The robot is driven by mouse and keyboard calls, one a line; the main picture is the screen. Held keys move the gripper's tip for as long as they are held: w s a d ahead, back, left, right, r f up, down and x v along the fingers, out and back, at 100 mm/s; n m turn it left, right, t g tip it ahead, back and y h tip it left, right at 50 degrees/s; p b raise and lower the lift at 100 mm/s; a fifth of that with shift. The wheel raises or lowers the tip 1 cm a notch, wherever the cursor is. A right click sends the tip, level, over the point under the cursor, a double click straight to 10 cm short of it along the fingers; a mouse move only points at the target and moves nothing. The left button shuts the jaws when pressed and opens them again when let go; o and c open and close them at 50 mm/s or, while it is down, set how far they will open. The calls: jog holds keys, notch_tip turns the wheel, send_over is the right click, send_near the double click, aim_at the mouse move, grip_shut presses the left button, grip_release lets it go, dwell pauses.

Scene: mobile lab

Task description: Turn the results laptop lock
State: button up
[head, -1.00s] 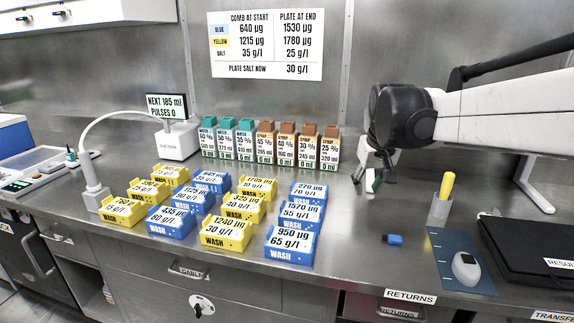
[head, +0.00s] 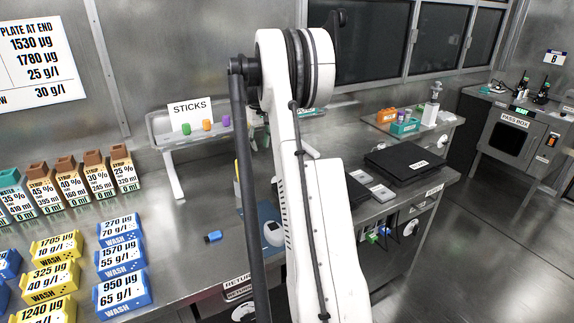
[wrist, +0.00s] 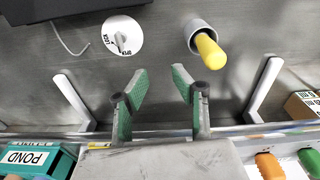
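The lock is a white round dial (wrist: 122,36) with a dark pointer and small printed words, upper left of centre in the wrist view. A thin cable lies beside it, near a black flat edge (wrist: 55,10) that may be the laptop. In the head view the closed black laptop (head: 388,161) lies flat on the counter, with a white label on it. My gripper (wrist: 162,88) is open and empty in the wrist view, its green-padded fingers apart. The dial is beyond its left finger. In the head view my arm hides my gripper and the dial.
A yellow-handled tool (wrist: 209,50) stands in a grey cup (wrist: 199,28) right of the dial. White rack legs (wrist: 72,95) flank my gripper. A teal POND box (wrist: 30,160) is at lower left. The sticks rack (head: 185,133) stands behind my arm. Steel counter around the dial is mostly bare.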

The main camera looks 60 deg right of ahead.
jog(key=s+d+f+p, duration=0.2)
jog(key=s+d+f, duration=0.15)
jog(key=d, duration=0.55)
jog(key=shift+m+g+y, duration=0.3)
jog(key=shift+m, duration=0.1)
jog(key=f, duration=1.3)
jog(key=shift+s+a+p, duration=0.2)
jog(key=shift+s+p, duration=0.1)
jog(key=shift+s, duration=0.1)
jog(key=shift+c, duration=0.6)
jog(key=shift+r, duration=0.1)
grip_shut()
